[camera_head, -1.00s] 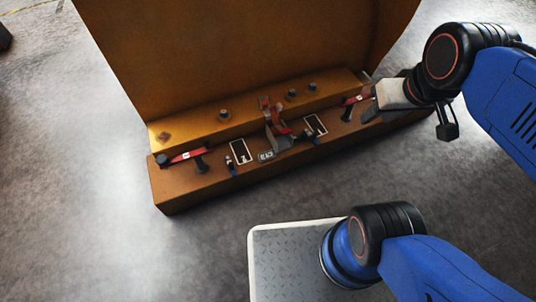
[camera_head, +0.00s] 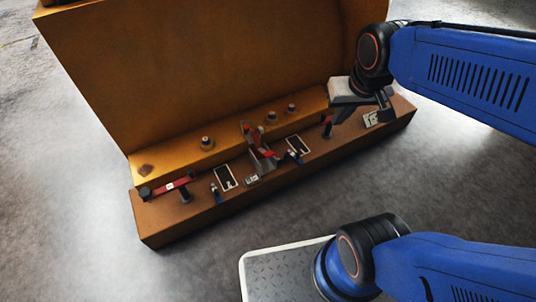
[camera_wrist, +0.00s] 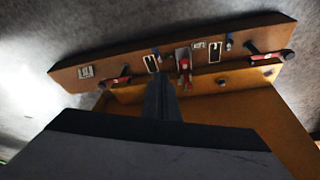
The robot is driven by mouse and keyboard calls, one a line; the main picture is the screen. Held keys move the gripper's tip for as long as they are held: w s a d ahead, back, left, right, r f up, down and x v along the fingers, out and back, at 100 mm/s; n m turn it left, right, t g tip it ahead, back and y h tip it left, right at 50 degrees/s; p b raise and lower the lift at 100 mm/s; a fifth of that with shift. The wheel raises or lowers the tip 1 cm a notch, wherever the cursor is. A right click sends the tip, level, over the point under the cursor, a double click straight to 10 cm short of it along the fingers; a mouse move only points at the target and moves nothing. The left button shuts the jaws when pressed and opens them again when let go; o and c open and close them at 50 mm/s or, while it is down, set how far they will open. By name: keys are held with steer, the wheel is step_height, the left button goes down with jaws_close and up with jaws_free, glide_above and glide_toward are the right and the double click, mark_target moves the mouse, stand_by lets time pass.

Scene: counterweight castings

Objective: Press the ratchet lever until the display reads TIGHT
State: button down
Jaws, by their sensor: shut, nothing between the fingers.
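The ratchet mechanism, with a red lever (camera_head: 254,135), stands mid-ledge on the orange-brown casting; the lever also shows in the wrist view (camera_wrist: 185,66). A small pale plate (camera_head: 252,180), possibly the display, sits at its foot; its text is too small to read. It also shows in the wrist view (camera_wrist: 200,45). My gripper (camera_wrist: 161,88) is shut and empty. In the head view my gripper (camera_head: 345,93) hangs over the right part of the ledge, apart from the red lever and to its right. Its fingertips are hard to make out there.
A red-topped clamp (camera_head: 170,187) stands at the ledge's left end. Another clamp (camera_head: 327,126) on the right is partly hidden by my gripper. Two dark framed slots (camera_head: 225,177) (camera_head: 298,145) flank the mechanism. A marked plate (camera_head: 373,118) lies at right. The tall casting wall (camera_head: 210,70) rises behind.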

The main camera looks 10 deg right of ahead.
steer(key=w+a+f+m+g, duration=0.1)
steer(key=w+a+f, duration=0.2)
steer(key=w+f, duration=0.4)
steer(key=w+a+f+m+g, duration=0.1)
steer(key=w+a+f, duration=0.2)
steer(key=w+f, duration=0.45)
steer(key=w+a+f, duration=0.4)
steer(key=f, duration=0.5)
steer(key=w+a+f+m, duration=0.1)
steer(key=w+a+f, duration=0.3)
steer(key=f, duration=0.5)
steer(key=shift+w+g, duration=0.4)
steer(key=shift+w, duration=0.1)
steer(key=shift+f, duration=0.15)
